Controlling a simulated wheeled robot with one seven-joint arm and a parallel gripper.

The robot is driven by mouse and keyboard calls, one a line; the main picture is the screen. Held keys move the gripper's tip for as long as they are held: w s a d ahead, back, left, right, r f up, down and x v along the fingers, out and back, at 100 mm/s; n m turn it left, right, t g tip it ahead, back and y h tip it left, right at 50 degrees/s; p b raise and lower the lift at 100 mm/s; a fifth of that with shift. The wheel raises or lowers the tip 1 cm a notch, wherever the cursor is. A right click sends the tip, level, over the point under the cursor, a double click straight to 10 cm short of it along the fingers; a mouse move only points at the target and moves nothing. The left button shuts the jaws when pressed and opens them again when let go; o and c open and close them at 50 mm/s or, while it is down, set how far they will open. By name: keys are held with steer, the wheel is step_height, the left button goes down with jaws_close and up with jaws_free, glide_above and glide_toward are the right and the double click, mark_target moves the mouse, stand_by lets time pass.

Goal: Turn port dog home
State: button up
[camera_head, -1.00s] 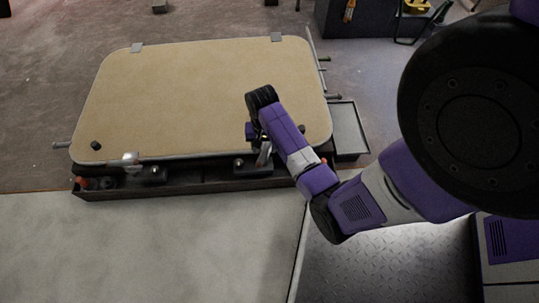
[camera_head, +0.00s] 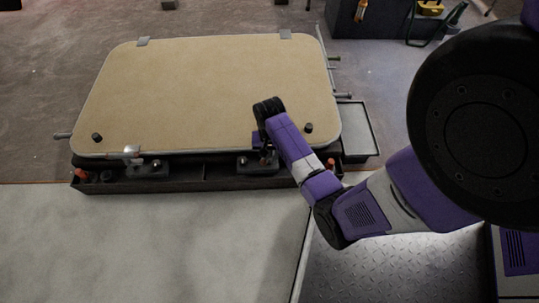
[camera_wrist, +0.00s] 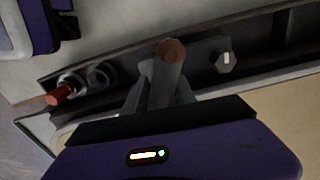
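The hatch lid (camera_head: 205,90), a tan panel with a pale rim, lies flat on a dark frame. Two dogs sit along its near edge. The left dog (camera_head: 132,152) has a silver handle and is clear of me. The right dog (camera_head: 243,160) is partly hidden by my gripper (camera_head: 265,152). In the wrist view, my gripper's grey fingers (camera_wrist: 160,92) flank a grey round handle with a reddish-brown end (camera_wrist: 172,52) and appear shut on it. The handle's lower part is hidden. A hex bolt (camera_wrist: 226,61) shows on the base plate beside it.
An orange-tipped fitting (camera_wrist: 62,92) lies beside the handle in the wrist view. A shallow grey tray (camera_head: 358,130) adjoins the frame on the right. Black knobs (camera_head: 97,137) stand on the lid. The pale floor (camera_head: 150,245) in front is clear.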

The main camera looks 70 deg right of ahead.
jaws_close()
steer(key=shift+r, duration=0.1)
steer(key=shift+r+n+p, duration=0.2)
steer(key=shift+n+p, duration=0.3)
steer(key=shift+p, duration=0.7)
steer(key=shift+r+n+p, duration=0.1)
steer(key=shift+n+p, duration=0.8)
steer(key=shift+p, duration=0.3)
steer(key=shift+n+p, duration=0.8)
steer(key=shift+p, duration=0.05)
steer(key=shift+f+n, duration=0.4)
steer(key=shift+n, duration=0.1)
